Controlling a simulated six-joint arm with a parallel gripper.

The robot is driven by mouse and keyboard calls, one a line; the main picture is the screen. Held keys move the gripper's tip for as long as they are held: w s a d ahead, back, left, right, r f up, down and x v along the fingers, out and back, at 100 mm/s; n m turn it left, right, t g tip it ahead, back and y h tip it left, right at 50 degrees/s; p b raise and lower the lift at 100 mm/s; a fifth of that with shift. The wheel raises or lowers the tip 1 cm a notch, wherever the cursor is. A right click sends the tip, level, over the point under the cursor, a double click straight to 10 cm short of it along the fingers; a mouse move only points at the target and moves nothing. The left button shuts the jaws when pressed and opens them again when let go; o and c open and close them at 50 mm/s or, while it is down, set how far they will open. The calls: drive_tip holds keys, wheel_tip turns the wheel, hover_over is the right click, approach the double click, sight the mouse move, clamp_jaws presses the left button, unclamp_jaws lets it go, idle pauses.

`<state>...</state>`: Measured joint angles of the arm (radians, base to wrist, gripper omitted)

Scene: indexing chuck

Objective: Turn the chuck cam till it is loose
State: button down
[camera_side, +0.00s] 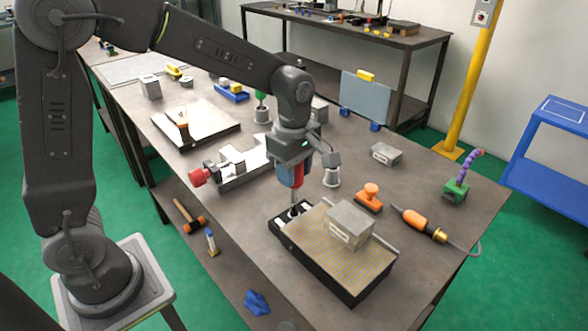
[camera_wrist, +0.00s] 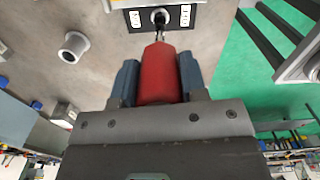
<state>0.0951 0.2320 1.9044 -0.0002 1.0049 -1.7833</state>
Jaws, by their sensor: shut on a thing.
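The chuck (camera_side: 330,272) is a dark block with a fine-lined tan top, near the front right of the bench. A grey block (camera_side: 348,224) sits on its top. My gripper (camera_side: 292,176) is above the chuck's black left end, shut on the red handle of a key (camera_wrist: 158,75), between blue fingers. The key's thin metal shank points down at the round dark cam (camera_wrist: 160,17), which has a white-marked label on each side. The tip meets the cam; how deep it sits is hidden.
A vise with a red knob (camera_side: 199,177) stands left of my gripper, and a grey cup (camera_side: 331,177) stands close behind it. An orange-handled stamp (camera_side: 370,196) and an orange tool (camera_side: 416,221) lie right of the chuck. The bench's front edge runs close to the chuck.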

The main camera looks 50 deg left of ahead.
drive_tip(key=shift+r+m, duration=0.1)
drive_tip(key=shift+m, duration=0.3)
drive_tip(key=shift+r, duration=0.75)
